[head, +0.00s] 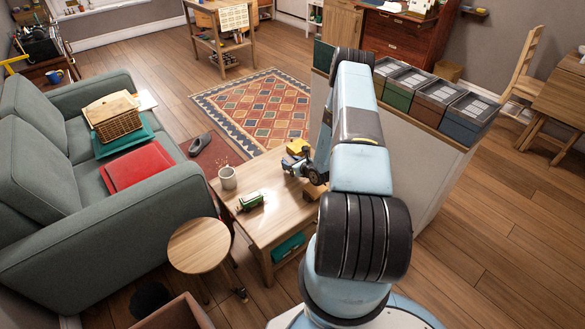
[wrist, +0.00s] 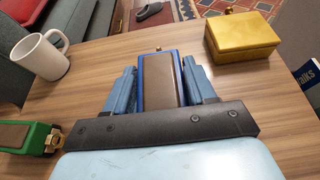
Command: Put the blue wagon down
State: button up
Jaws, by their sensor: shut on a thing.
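The blue wagon (wrist: 163,88), a blue box with a brown top, sits between the two blue fingers of my gripper (wrist: 160,75) in the wrist view. The fingers are shut on its sides. In the head view my gripper (head: 292,168) is over the far right part of the low wooden table (head: 270,222); the wagon is mostly hidden there. I cannot tell whether the wagon touches the tabletop. A small metal knob shows at its far end.
A green wagon (wrist: 28,137) is to the left, a white mug (wrist: 42,56) far left, and a yellow box (wrist: 242,37) far right. A dark blue book (wrist: 302,75) is at the right edge. Bare tabletop lies between mug and wagon. A round stool (head: 199,245) stands beside the table.

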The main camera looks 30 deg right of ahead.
jog(key=shift+w+f, duration=0.25)
jog(key=shift+f, duration=1.5)
jog(key=o, duration=1.1)
jog(key=v, duration=1.2)
jog(key=shift+r, duration=0.2)
